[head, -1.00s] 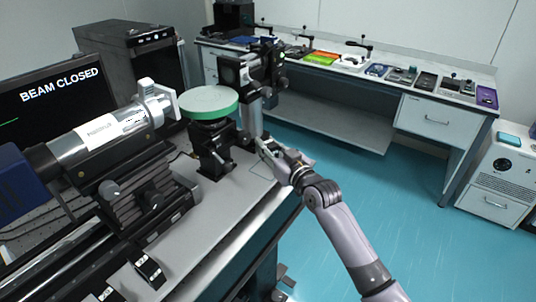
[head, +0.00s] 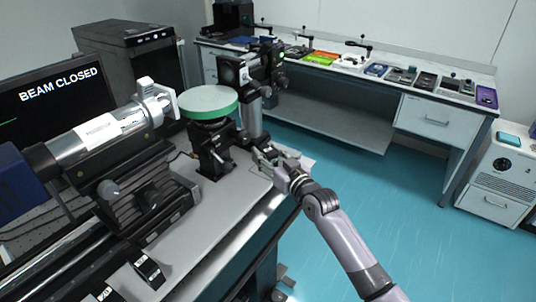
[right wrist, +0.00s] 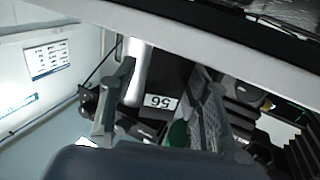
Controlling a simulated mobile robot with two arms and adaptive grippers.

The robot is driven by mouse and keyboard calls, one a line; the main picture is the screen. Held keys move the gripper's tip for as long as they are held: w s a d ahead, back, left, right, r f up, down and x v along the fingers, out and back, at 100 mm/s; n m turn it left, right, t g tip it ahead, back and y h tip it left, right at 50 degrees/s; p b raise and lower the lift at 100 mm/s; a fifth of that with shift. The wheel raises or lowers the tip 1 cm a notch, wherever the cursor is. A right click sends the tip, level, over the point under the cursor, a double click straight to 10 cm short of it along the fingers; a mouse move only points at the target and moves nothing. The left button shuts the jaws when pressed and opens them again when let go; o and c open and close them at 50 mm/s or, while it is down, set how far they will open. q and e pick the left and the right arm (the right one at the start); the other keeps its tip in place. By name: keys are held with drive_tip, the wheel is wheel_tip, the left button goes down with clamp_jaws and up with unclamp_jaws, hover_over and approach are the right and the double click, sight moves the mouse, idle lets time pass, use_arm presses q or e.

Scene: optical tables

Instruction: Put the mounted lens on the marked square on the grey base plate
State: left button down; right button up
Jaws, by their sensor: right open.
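The mounted lens appears to be the black mount (head: 231,73) on a thick silver post (head: 251,117), behind the green-rimmed round platform. My right gripper (head: 264,158) is open low by the foot of the post, at the plate's right edge. In the right wrist view, the open fingers (right wrist: 163,108) stand either side of a silver post (right wrist: 136,72) and a black block labelled 56 (right wrist: 163,102); I cannot tell whether they touch. My left gripper is not in view.
The green-rimmed platform (head: 208,101) on a black stand is close left of the post. A silver laser tube (head: 100,130) on a black rail fills the left. A workbench (head: 345,62) with several small items stands behind. Blue floor (head: 400,220) is open at right.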

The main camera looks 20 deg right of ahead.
drive_tip(key=shift+r, duration=0.1)
drive_tip(key=v, duration=1.2)
drive_tip(key=shift+b, duration=0.4)
